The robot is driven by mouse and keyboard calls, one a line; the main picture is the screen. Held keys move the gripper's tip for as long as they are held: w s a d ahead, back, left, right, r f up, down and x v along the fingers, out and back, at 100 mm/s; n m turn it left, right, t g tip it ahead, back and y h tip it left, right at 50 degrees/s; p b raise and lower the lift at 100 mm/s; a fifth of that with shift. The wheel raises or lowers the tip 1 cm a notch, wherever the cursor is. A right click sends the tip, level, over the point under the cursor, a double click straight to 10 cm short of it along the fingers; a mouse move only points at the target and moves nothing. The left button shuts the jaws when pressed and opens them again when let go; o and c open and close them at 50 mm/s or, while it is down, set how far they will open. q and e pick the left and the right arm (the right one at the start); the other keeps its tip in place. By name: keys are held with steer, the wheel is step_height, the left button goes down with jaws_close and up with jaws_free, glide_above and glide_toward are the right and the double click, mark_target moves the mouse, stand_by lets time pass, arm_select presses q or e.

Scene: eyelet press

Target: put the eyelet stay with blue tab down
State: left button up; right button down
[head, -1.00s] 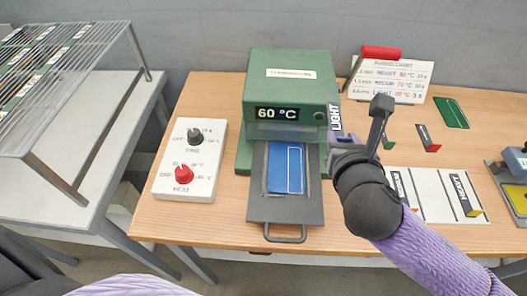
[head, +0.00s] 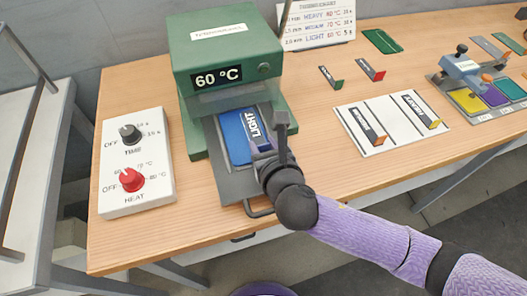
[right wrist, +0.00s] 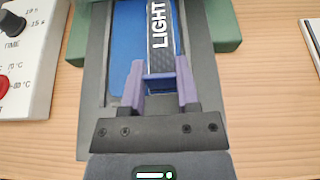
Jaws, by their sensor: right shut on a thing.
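The eyelet stay (head: 253,125) is a dark strip with a white "LIGHT" label. It lies over the blue piece (head: 232,139) on the press's pulled-out tray (head: 217,150). My right gripper (head: 263,152) is shut on its near end. In the right wrist view the stay (right wrist: 159,28) runs straight away from between the purple fingers (right wrist: 160,82), along the right side of the blue piece (right wrist: 125,45). I cannot tell whether it touches the blue piece. My left gripper is not in view.
The green press (head: 222,50) reads 60 °C. A control box (head: 135,160) with two knobs stands left. Two stays lie on a white striped board (head: 390,122) at right, with two small tabbed stays (head: 330,77) behind. A blue-topped tool (head: 462,68) stands farther right.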

steer(key=shift+f, duration=0.45)
steer(key=shift+r, duration=0.1)
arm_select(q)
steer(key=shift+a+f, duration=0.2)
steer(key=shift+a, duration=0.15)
arm_select(e)
steer(key=shift+c, duration=1.7)
jaws_free()
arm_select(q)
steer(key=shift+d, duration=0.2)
arm_select(e)
steer(key=p+v, duration=0.3)
steer(key=v, duration=0.8)
steer(key=shift+s+r+p, duration=0.25)
steer(key=shift+s+p, duration=0.1)
steer(key=shift+p, duration=0.05)
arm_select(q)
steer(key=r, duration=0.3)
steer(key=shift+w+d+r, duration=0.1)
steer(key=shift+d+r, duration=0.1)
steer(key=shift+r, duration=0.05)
arm_select(e)
steer(key=shift+s+d, duration=0.1)
steer(key=shift+s, duration=0.05)
